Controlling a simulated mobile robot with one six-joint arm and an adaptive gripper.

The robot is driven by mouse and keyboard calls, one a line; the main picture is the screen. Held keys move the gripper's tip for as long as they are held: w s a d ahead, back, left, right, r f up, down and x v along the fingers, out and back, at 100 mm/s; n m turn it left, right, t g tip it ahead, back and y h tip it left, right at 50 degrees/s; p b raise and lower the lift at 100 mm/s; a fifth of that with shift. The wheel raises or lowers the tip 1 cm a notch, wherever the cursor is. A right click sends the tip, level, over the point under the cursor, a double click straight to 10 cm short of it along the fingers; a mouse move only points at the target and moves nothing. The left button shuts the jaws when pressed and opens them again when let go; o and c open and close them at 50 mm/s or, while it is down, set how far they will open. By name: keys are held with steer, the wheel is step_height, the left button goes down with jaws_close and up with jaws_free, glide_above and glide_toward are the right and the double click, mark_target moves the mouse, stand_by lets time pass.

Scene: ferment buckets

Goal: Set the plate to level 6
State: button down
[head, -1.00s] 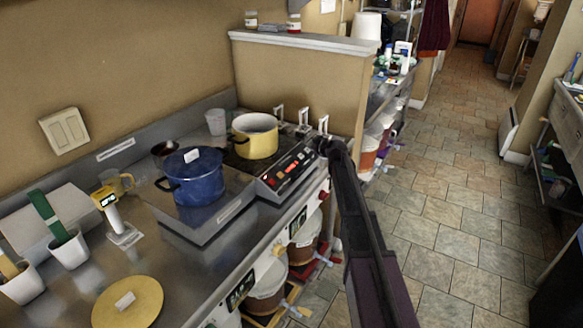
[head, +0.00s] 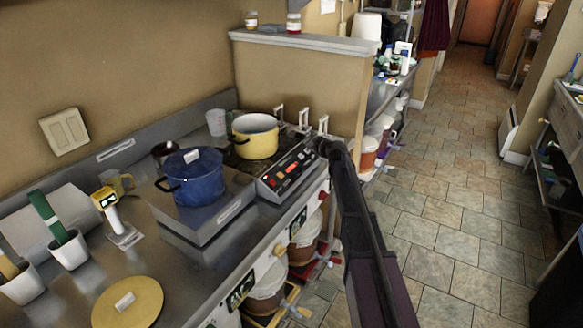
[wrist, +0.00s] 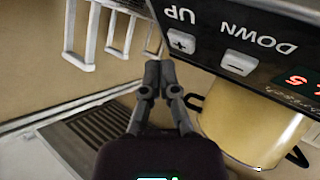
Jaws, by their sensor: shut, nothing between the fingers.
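The hot plate's black control panel (head: 287,170) is on the front of the plate, under the yellow pot (head: 255,136), with red lit marks. A red display (wrist: 305,82) is partly cut off at the right edge; one digit looks like a 5. My gripper (wrist: 160,73) is shut and empty, its tips just below the plus button in the picture. I cannot tell whether they touch the panel.
A blue lidded pot (head: 193,177) stands left of the yellow pot. Metal taps or handles (head: 303,120) rise behind the panel, near my gripper. A low tan wall (head: 300,85) stands behind. A yellow lid (head: 128,301) lies on the counter's near end.

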steer(key=shift+f, duration=0.1)
steer(key=shift+w+a+f+b, duration=0.1)
steer(key=shift+a+f+b, duration=0.05)
steer(key=shift+f+b, duration=0.2)
steer(key=shift+w+a+f+b, duration=0.1)
steer(key=shift+a+f+b, duration=0.1)
steer(key=shift+f+b, duration=0.2)
stand_by(1.1)
steer(key=shift+r, duration=0.2)
steer(key=shift+s+d+r+p, duration=0.25)
steer(key=shift+d+r+p, duration=0.1)
steer(key=shift+r+p, duration=0.4)
steer(key=r+p, duration=0.1)
steer(key=s+d+r+p, duration=0.1)
steer(key=r+p, duration=0.1)
steer(key=d+r+p, duration=0.1)
steer(key=r+p, duration=0.1)
steer(key=shift+s+d, duration=0.2)
steer(key=shift+s, duration=0.15)
stand_by(0.4)
stand_by(0.5)
